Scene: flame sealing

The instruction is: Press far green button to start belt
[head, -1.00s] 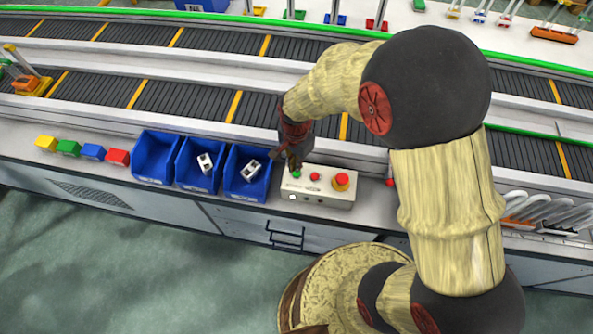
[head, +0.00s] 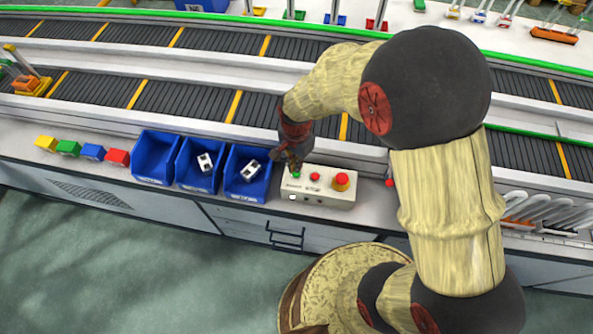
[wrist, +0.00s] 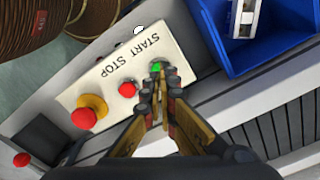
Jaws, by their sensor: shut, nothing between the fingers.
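The control box (head: 335,200) is pale, with START and STOP lettering. Its green button (head: 296,175) is at the left end of the top, with a small red button (head: 315,177) and a larger red knob on a yellow base (head: 341,180) to its right. My gripper (head: 294,166) is shut and empty, pointing down at the green button. In the wrist view the fingertips (wrist: 157,76) overlap the edge of the green button (wrist: 156,66), partly hiding it. I cannot tell whether they touch it or hover just above.
Blue bins (head: 247,175) stand left of the box, two holding white parts. Several coloured blocks (head: 92,152) lie farther left. The conveyor belt (head: 190,98) runs behind, with an orange carrier (head: 27,84) at far left. A small red knob (head: 389,183) is right of the box.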

